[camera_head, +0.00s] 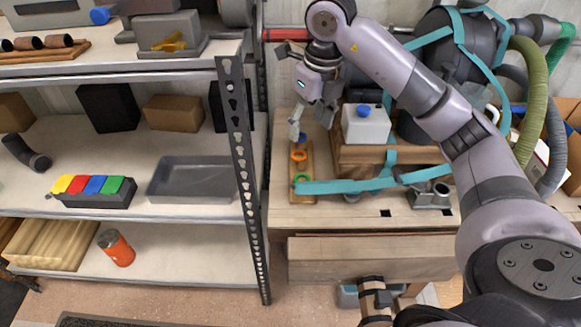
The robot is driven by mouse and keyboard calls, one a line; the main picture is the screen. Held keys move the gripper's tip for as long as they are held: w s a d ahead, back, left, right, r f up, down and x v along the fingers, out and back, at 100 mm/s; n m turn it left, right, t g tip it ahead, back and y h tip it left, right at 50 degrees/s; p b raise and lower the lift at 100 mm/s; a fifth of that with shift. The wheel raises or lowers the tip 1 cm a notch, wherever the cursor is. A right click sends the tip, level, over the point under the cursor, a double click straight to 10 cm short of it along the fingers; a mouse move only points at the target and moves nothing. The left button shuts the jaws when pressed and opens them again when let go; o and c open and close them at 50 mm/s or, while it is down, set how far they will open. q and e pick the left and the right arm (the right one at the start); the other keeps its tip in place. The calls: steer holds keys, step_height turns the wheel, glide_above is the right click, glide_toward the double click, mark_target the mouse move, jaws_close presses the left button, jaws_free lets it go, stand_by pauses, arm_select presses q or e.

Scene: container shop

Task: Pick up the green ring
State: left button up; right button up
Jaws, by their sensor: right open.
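The green ring (302,178) lies near the front end of a narrow wooden board (311,160) on the workbench. An orange ring (299,155) and a blue ring (302,137) sit farther back on the same board. My right gripper (311,122) is open and points down over the board's back end, close to the blue ring. It is behind and above the green ring, apart from it. One finger partly covers the area by the blue ring. I cannot see my left gripper.
Teal tape (345,187) runs across the bench just right of the green ring. A white container with a blue cap (366,126) stands right of the board. A metal shelf post (243,160) rises at the left, beside shelves holding a grey tray (190,180).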

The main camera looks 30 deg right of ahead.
step_height(320, 180, down, 4)
glide_above(302, 179)
steer(key=f, duration=0.8)
steer(key=shift+s, duration=0.4)
steer(key=f, duration=0.3)
steer(key=shift+w+d+f, duration=0.1)
steer(key=shift+w+f, duration=0.1)
steer(key=shift+f, duration=0.1)
steer(key=shift+w+f+p, duration=0.1)
steer(key=shift+f+p, duration=0.2)
steer(key=shift+f, duration=0.25)
arm_select(q)
steer(key=s, duration=0.4)
steer(key=shift+r, duration=0.15)
arm_select(e)
steer(key=shift+c, duration=0.5)
arm_select(q)
steer(key=shift+w, duration=0.3)
arm_select(e)
steer(key=c, duration=0.7)
steer(key=shift+c, duration=0.2)
